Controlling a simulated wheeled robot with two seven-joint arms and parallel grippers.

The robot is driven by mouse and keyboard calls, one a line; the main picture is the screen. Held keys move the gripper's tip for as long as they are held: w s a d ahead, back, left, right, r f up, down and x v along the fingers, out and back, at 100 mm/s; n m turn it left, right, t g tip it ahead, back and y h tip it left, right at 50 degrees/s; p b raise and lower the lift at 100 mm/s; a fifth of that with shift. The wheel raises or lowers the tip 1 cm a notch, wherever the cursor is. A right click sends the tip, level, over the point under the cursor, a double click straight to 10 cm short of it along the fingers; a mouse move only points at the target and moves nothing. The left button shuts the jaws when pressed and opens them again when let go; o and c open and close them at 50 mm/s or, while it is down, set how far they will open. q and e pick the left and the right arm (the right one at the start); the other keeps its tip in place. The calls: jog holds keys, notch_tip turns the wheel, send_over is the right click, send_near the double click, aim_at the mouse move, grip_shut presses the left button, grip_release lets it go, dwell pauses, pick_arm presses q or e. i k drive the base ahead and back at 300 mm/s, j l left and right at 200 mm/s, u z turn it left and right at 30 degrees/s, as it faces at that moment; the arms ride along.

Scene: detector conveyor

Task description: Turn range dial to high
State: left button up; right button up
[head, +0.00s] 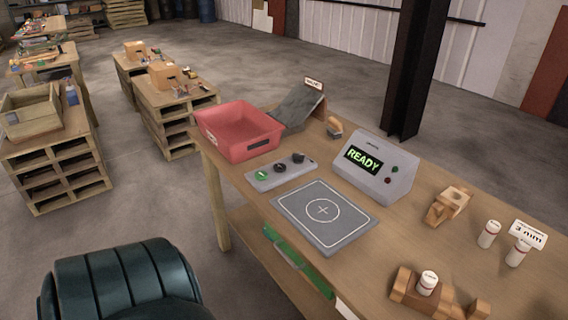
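A small grey control panel (270,178) lies on the wooden table, in front of the red bin. It carries a green button (262,176) at its left end, a black knob (279,168) in the middle and another black knob (298,158) at its right end. Labels are too small to read, so I cannot tell which knob is the range dial or where it points. A grey detector box (385,180) with a green "READY" display stands to the right of the panel. Neither of my grippers is in view.
A grey plate (298,229) with a circle and cross lies in front of the panel. A red bin (238,148) and a dark ramp (296,110) stand behind. White cylinders (488,234) and wooden blocks (439,213) are at the right. A dark post (414,65) rises beyond the table.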

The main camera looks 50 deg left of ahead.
aim_at(297, 158)
jog(key=i+l, duration=0.1)
jog(key=l, duration=0.2)
jog(key=i+l, duration=0.1)
jog(key=l, duration=0.25)
jog(key=u, duration=1.9)
